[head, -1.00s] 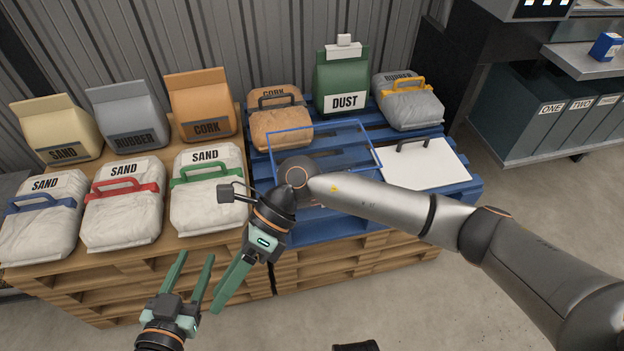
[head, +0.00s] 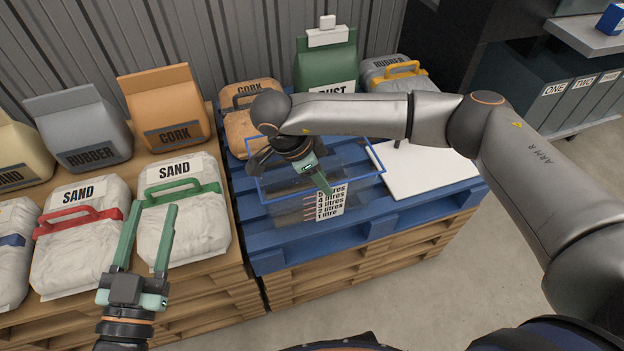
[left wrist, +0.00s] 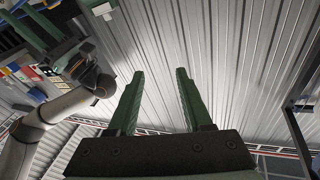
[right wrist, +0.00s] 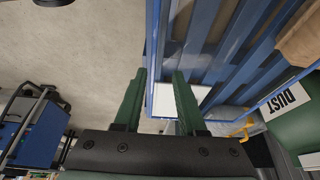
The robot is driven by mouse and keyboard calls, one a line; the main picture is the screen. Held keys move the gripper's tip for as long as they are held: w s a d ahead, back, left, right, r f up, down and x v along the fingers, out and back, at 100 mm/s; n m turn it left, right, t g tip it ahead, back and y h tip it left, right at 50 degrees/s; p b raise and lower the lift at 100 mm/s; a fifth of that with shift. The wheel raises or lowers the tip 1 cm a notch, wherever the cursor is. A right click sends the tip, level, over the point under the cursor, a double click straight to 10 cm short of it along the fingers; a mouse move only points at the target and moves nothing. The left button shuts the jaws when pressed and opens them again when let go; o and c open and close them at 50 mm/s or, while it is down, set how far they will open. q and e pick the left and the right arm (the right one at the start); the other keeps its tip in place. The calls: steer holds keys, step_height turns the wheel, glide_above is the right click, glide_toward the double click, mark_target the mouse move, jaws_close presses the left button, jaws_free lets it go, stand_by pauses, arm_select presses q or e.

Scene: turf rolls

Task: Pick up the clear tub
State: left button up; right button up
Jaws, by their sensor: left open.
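The clear tub (head: 290,212) has a blue rim and a litre scale on its near wall. It stands on the blue pallet in the head view. My right gripper (head: 325,188) is over the tub's near rim, pointing down. In the right wrist view its fingers (right wrist: 160,74) are apart, and the blue rim (right wrist: 152,40) runs between them. I cannot tell whether they touch it. My left gripper (head: 148,222) is open and empty, pointing up in front of the sand bags. It also shows open in the left wrist view (left wrist: 160,72).
A white board (head: 425,170) with a dark handle lies right of the tub. Behind stand a cork bag (head: 238,130), a green dust bag (head: 325,65) and a grey rubber bag (head: 390,72). Floor in front is clear.

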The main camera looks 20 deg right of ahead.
arm_select(q)
step_height(320, 180, up, 7)
steer(key=s+m+t+h+b, duration=0.1)
steer(key=m+t+h, duration=0.1)
steer(key=shift+s+d+f+h, duration=0.15)
steer(key=shift+s+d+h, duration=0.15)
steer(key=shift+s+h, duration=0.1)
arm_select(e)
steer(key=x, duration=0.6)
steer(key=shift+s+a, duration=0.1)
steer(key=shift+s, duration=0.1)
jaws_close()
steer(key=shift+w+r, duration=0.1)
